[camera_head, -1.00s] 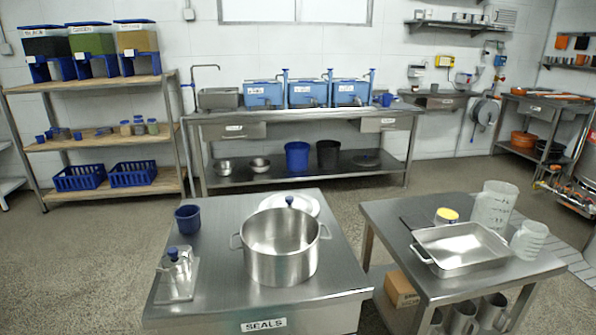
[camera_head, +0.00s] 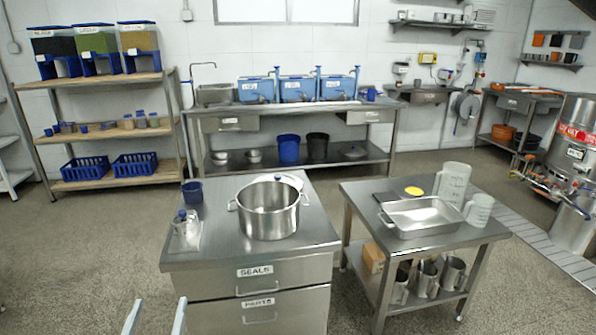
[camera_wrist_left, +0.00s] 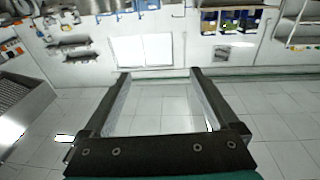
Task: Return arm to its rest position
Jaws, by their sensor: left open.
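My left gripper (camera_head: 158,313) shows only by its two fingertips at the bottom edge of the head view, in front of the steel drawer cabinet (camera_head: 255,267) and left of its drawers. The rest of my left arm is hidden. My right gripper is in neither view.
A steel pot (camera_head: 268,218), a blue cup (camera_head: 192,192) and a small lidded jar (camera_head: 186,232) stand on the cabinet. A side table holds a steel tray (camera_head: 440,229) and clear jugs (camera_head: 452,181). Floor (camera_head: 70,270) left of the cabinet is clear.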

